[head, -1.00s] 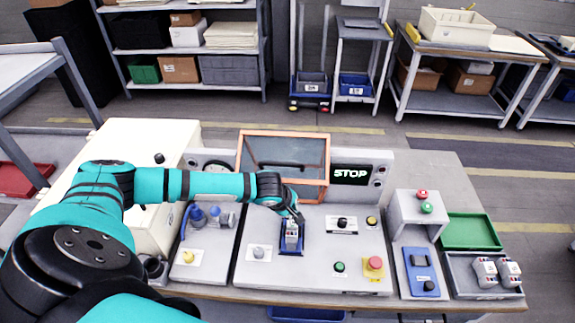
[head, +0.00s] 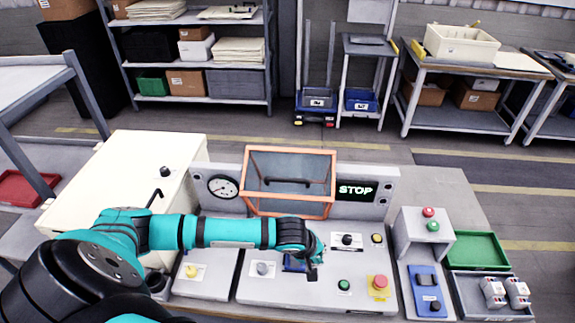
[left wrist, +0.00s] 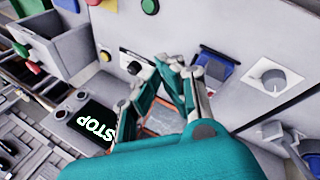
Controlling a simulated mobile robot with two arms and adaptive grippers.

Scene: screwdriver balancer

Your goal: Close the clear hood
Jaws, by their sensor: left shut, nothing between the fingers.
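The clear hood (head: 262,172) has an orange frame and a dark handle bar (head: 288,183). It stands raised and tilted at the back of the grey panel, in front of the upright board. My left gripper (head: 316,264) is low over the panel, in front of the hood and apart from it. Its fingers are shut and empty; they meet in the left wrist view (left wrist: 185,72). A small part of the hood (left wrist: 160,120) shows there behind the fingers. The blue holder (head: 292,263) is partly hidden by the gripper. My right gripper is in neither view.
A lit STOP display (head: 357,191) is right of the hood, a round gauge (head: 223,187) left. A red button (head: 380,283), green button (head: 344,285) and black knob (head: 347,240) stand near the gripper. A cream cabinet (head: 110,180) is at the left.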

